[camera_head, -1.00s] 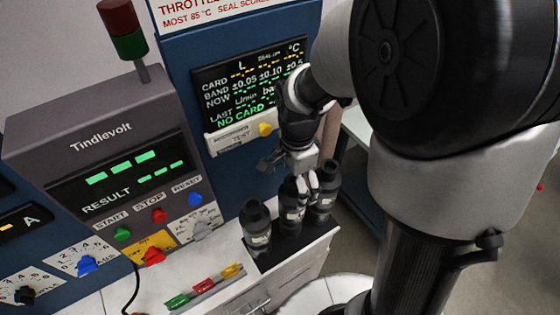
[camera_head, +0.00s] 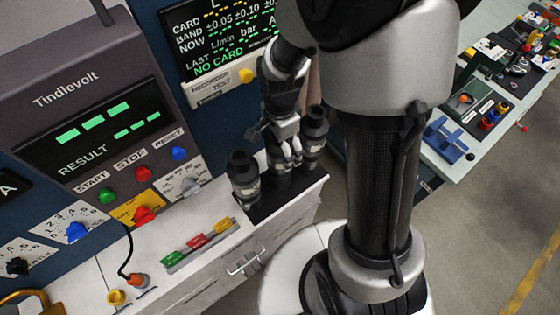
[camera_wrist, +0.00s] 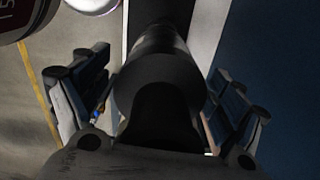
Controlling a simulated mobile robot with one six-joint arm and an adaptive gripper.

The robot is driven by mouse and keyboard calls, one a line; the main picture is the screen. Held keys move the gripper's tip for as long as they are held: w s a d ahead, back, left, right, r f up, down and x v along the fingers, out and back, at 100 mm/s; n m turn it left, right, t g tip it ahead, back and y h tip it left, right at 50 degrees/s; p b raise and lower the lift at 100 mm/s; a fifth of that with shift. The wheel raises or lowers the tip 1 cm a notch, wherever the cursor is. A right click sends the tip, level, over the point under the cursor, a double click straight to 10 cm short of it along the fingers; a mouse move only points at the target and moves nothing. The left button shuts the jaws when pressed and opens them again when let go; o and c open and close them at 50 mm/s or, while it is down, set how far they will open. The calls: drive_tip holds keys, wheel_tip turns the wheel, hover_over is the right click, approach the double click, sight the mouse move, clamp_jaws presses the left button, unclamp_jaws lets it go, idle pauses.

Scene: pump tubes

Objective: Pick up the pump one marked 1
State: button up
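Three dark, bottle-shaped pumps stand upright in a row on a black tray (camera_head: 262,208). They are the left pump (camera_head: 243,180), the middle pump (camera_head: 277,182) and the right pump (camera_head: 314,130). Their labels are too small to read, so I cannot tell which is marked 1. My gripper (camera_head: 288,162) points down over the middle pump and partly hides it. In the wrist view, a dark round pump body (camera_wrist: 165,75) lies between my two spread fingers, with narrow gaps on both sides; no clear grip shows.
The neighbouring pumps stand close on both sides. A grey Tindlevolt tester (camera_head: 80,100) and a blue panel with a display (camera_head: 225,40) rise behind. Coloured clips (camera_head: 198,241) lie on the white cabinet top. A bench with parts (camera_head: 490,100) stands at the right.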

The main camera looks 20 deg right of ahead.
clamp_jaws()
drive_tip(key=shift+w+r, duration=0.15)
idle(1.0)
